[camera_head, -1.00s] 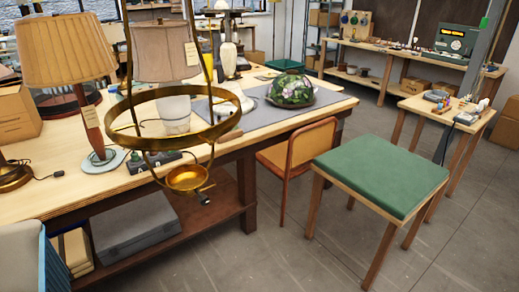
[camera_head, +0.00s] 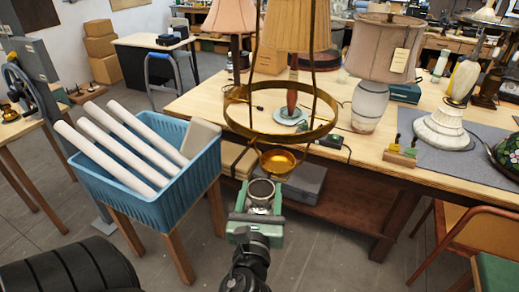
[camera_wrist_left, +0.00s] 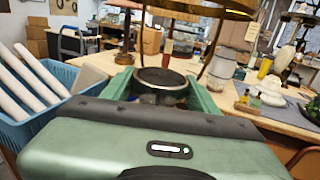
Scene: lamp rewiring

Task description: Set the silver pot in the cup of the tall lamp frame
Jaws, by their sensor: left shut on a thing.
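The tall lamp frame (camera_head: 232,115) is a brass ring on thin rods, with a small brass cup (camera_head: 277,162) below the ring. The silver pot (camera_head: 261,187) is a short open cylinder. My left gripper (camera_head: 260,197), with green jaws, is shut on it and holds it upright, just in front of and below the cup in the head view. In the left wrist view the pot (camera_wrist_left: 160,84) sits between the green fingers, and part of the brass ring (camera_wrist_left: 200,8) shows above it. The pot's lower part is hidden by the gripper. My right gripper is not in view.
A blue crate (camera_head: 150,200) with white tubes stands close on the left. The wooden workbench (camera_head: 205,98) behind carries several lamps and a switch block (camera_head: 399,156). An orange chair (camera_head: 455,217) stands at the right.

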